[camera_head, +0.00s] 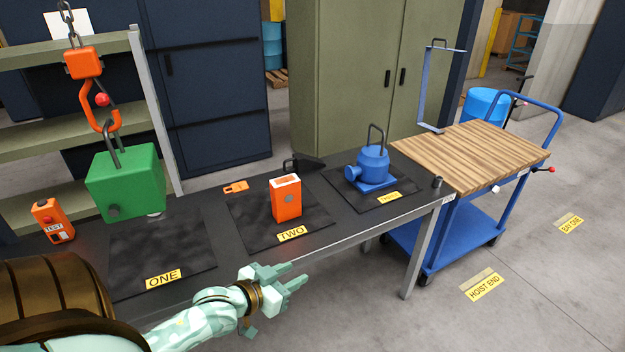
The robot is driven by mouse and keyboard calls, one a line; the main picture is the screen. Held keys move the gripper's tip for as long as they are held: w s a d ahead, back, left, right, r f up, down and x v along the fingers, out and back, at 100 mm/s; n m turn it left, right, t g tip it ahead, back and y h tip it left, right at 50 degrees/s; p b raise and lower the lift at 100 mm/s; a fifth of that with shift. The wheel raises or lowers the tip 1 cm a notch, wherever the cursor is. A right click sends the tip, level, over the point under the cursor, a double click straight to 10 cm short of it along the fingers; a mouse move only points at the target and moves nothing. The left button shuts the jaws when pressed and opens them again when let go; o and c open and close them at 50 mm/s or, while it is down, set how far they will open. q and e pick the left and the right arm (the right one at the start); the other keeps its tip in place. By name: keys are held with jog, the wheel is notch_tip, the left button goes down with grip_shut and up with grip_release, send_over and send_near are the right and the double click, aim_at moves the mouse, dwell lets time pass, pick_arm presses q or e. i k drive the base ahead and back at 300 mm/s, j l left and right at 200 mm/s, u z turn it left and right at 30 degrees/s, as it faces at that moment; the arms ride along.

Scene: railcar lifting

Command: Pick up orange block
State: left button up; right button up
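The orange block (286,199) stands upright on the dark mat marked TWO (252,233), with a pale-rimmed opening in its top and a dark spot on its front. My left gripper (297,275) is in front of the bench's near edge, in the picture below the block and the TWO label. Its pale green fingers are spread apart with nothing between them, and it is not touching the block. My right gripper is out of view.
A green block (125,183) hangs from an orange hoist hook (100,112) over mat ONE (138,265). A blue pump (372,167) sits on mat THREE. An orange TEST box (53,220) stands at left. A wood-topped blue cart (475,157) adjoins the bench.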

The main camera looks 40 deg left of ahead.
aim_at(285, 189)
jog(key=i, duration=1.1)
jog(key=i+l+u, duration=0.1)
jog(key=i+u, duration=0.25)
jog(key=i+l+u, duration=0.15)
jog(key=u, duration=0.25)
jog(key=i+l+u, duration=0.45)
jog(key=u, duration=0.3)
jog(key=i+l+u, duration=0.25)
jog(key=u, duration=0.2)
jog(key=i+l+u, duration=0.2)
jog(key=u, duration=0.2)
